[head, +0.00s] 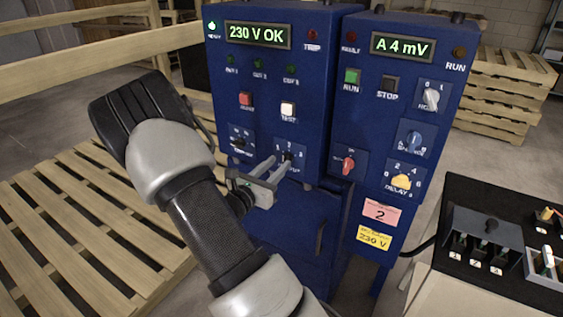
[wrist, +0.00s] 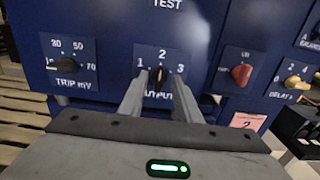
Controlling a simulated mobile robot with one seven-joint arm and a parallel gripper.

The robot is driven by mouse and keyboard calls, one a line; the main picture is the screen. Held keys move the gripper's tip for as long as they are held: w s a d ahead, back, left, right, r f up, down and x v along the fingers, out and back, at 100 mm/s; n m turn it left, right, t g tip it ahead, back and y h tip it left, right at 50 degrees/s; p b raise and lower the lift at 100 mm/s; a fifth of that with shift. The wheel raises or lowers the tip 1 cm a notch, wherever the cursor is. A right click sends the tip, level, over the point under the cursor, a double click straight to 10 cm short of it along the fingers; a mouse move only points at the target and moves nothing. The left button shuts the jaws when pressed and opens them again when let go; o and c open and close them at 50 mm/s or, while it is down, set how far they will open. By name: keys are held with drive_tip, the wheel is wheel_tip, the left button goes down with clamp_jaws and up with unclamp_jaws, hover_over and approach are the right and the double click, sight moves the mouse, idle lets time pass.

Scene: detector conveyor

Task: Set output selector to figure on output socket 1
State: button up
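The output selector (head: 287,157) is a small black knob on the left blue cabinet, with positions 1, 2 and 3. In the wrist view the output selector (wrist: 158,76) stands upright, its pointer toward 2. My gripper (head: 280,165) reaches the panel from the front. In the wrist view my gripper (wrist: 159,84) has one finger on each side of the knob, with a visible gap, so it looks open around it; contact is not clear. The output sockets (head: 476,248) appear as a black row on the bench at right. Their small white labels are too small to read surely.
A trip knob (wrist: 66,65) sits left of the selector and a red knob (wrist: 242,74) sits right. The right cabinet (head: 389,120) carries more knobs and buttons. A wooden pallet (head: 75,235) and rail (head: 90,57) stand at left. The bench (head: 440,285) is at lower right.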

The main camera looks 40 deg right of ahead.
sight(283, 159)
drive_tip(key=shift+x, duration=1.65)
drive_tip(key=c, duration=0.7)
drive_tip(key=shift+o, duration=0.2)
